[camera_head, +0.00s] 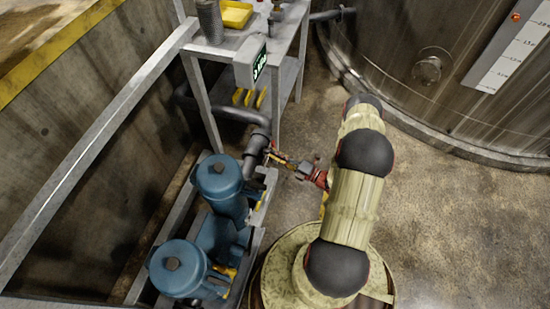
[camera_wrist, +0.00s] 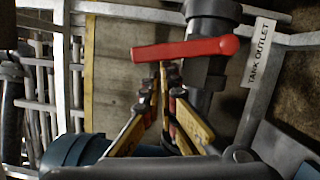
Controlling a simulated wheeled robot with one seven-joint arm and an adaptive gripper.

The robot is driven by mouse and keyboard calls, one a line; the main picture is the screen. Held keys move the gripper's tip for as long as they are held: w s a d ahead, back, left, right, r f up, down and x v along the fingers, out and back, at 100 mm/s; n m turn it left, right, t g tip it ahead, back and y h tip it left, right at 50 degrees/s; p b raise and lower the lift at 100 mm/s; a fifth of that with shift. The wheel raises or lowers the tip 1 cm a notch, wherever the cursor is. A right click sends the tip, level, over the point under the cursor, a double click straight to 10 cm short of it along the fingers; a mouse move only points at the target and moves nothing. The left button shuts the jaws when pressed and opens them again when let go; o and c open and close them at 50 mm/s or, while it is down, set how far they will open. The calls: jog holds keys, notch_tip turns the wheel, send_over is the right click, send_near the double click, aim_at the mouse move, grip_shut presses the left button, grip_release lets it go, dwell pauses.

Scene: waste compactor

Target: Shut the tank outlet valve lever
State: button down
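The red valve lever (camera_wrist: 180,49) lies across the upper middle of the wrist view, crosswise to a dark grey pipe and valve body (camera_wrist: 205,75). A white label reading TANK OUTLET (camera_wrist: 258,52) is beside the pipe on the right. My gripper (camera_wrist: 164,70) has yellow-padded fingers with a gap between them and nothing held. Its fingertips appear just below the lever in the picture; whether they touch it is unclear. In the head view, my gripper (camera_head: 270,155) reaches left to the grey pipe (camera_head: 257,145) by the blue pumps; the lever is too small to make out surely.
Two blue pumps (camera_head: 222,185) (camera_head: 180,268) stand close below the pipe. A metal shelf frame (camera_head: 205,100) with an exit-style sign box (camera_head: 250,62) rises behind. A large tank (camera_head: 440,75) stands at upper right. Open floor (camera_head: 460,200) lies to the right.

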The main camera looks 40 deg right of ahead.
jog(key=shift+w+d+r+m, duration=0.2)
jog(key=shift+w+d+r, duration=0.1)
jog(key=shift+d, duration=0.15)
jog(key=shift+w+d+r+m, duration=0.2)
jog(key=shift+w+d+r, duration=0.1)
jog(key=shift+d, duration=0.15)
jog(key=shift+s+a, duration=0.1)
jog(key=s+d+p, duration=0.1)
jog(key=s+p, duration=0.2)
jog(key=s, duration=0.8)
jog(key=shift+s, duration=0.2)
